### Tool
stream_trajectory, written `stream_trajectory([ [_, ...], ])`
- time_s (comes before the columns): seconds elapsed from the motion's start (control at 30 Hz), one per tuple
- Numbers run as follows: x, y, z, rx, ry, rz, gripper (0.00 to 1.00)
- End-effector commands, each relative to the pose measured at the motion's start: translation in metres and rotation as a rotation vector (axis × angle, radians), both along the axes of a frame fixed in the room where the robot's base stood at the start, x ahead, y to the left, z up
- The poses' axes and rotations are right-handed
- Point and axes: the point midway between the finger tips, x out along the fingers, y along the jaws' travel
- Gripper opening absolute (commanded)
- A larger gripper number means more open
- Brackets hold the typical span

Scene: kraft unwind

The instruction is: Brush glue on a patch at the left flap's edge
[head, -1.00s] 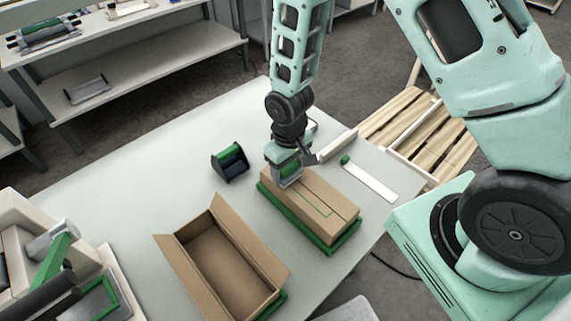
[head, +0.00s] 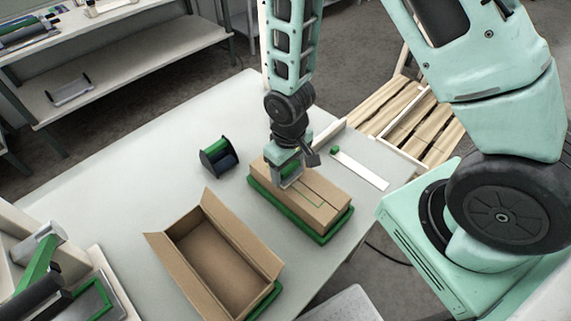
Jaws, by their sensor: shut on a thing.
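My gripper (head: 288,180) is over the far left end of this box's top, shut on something. The held thing is mostly hidden by the gripper, and I cannot tell whether it is a brush or whether it touches the cardboard. I cannot make out any glue on the flap.
An open, empty cardboard box (head: 225,257) stands at the front on another green base. A dark dispenser with a green roll (head: 218,157) stands to the left. A white strip with a green end (head: 360,170) lies at the right. The table (head: 130,180) is clear at the left.

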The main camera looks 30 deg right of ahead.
Motion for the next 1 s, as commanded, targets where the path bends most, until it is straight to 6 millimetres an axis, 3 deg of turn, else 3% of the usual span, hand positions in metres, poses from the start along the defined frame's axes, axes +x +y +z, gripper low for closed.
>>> stream_trajectory([
  [1.0,-0.040,-0.013,0.000,-0.002,0.007,0.000,0.47],
])
